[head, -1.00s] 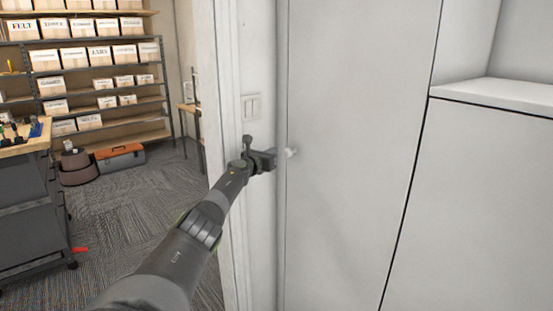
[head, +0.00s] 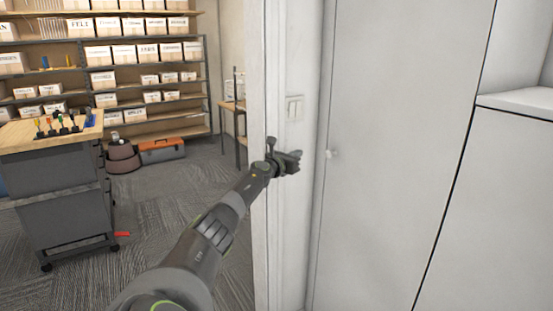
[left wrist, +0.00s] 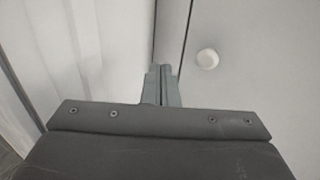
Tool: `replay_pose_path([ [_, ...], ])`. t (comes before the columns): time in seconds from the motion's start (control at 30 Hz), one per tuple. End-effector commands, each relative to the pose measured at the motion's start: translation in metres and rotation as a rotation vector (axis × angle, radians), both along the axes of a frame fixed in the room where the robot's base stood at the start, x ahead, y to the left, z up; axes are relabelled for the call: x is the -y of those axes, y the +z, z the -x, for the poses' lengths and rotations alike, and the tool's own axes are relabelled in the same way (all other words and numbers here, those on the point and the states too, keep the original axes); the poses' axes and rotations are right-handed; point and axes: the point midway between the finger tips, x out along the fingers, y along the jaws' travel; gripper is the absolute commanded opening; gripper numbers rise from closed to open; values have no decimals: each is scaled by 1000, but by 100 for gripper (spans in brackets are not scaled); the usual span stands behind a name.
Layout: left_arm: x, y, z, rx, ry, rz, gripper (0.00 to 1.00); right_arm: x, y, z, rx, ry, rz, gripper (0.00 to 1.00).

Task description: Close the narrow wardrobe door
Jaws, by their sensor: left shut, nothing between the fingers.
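The narrow wardrobe door (head: 395,150) is a tall light grey panel on the right side of the head view. It looks flush with its frame, with only thin seams along its edges. Its small white round knob (head: 332,154) sits near its left edge. The knob also shows in the left wrist view (left wrist: 207,58). My left gripper (head: 296,161) is shut and empty, left of the knob and apart from it. In the left wrist view its fingertips (left wrist: 162,70) are together near the seam at the door's left edge. My right gripper is not in view.
A white door frame (head: 262,90) and a light switch (head: 294,108) are just left of the wardrobe. Beyond the opening are a workbench (head: 50,138) with tools, shelves of labelled boxes (head: 125,55), an orange-lidded toolbox (head: 162,149) and open carpet (head: 170,195). A white ledge (head: 515,103) is at the right.

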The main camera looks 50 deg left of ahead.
Motion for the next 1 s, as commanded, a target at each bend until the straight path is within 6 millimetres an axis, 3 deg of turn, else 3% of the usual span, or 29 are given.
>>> replay_pose_path([
  [0.2, -3, -1, 29, -5, -2, -3, 0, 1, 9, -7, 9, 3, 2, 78],
  [0.5, -8, -3, 64, -2, 0, -1, 0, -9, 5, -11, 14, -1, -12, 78],
  [0.7, -9, -2, 76, -2, 0, 0, 0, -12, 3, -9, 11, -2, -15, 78],
  [1.0, -9, -2, 77, 0, -1, 3, 0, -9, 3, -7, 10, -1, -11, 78],
])
